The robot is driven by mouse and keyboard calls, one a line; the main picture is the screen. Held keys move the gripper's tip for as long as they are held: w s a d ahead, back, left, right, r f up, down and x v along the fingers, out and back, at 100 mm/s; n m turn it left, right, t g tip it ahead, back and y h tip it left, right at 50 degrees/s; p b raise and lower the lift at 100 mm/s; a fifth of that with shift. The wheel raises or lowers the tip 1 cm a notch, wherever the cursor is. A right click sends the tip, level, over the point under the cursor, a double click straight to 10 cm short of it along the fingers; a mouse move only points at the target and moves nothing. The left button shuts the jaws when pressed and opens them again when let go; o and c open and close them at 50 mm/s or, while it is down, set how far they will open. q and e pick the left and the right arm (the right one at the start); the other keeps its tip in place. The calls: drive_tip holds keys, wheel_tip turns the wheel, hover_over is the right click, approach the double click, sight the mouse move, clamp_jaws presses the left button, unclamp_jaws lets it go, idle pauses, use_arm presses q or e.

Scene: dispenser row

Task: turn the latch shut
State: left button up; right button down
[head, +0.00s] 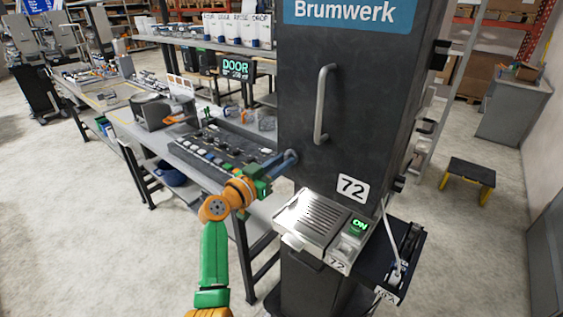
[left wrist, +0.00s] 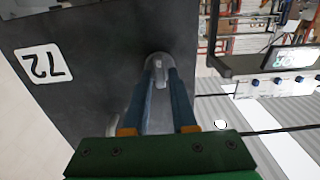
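The latch (left wrist: 158,65) is a small grey knob with a short lever on the side of a dark cabinet (head: 347,90). In the left wrist view it sits between the tips of my left gripper (left wrist: 161,80). The two blue fingers stand apart, one on each side of the lever, with a narrow gap showing. In the head view the left gripper (head: 290,159) reaches the cabinet's left side, and its fingertips hide the latch there. I cannot tell whether the fingers touch the lever. My right gripper is not in view.
The cabinet carries a vertical handle (head: 322,104) and a "72" label (head: 353,188). Below is a metal drip tray (head: 312,221) beside a lit "ON" panel (head: 359,227). A "DOOR" display (head: 235,67) stands behind a workbench tray (head: 205,160) at left. A stool (head: 469,176) stands right.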

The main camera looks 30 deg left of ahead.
use_arm(q)
clamp_jaws()
drive_tip(key=n, duration=0.7)
drive_tip(key=shift+a+n+p, duration=0.15)
drive_tip(key=shift+n+p, duration=0.15)
drive_tip(key=shift+p, duration=0.05)
drive_tip(key=shift+f+n+p, duration=0.15)
drive_tip(key=shift+n+p, duration=0.75)
drive_tip(key=shift+n, duration=4.4)
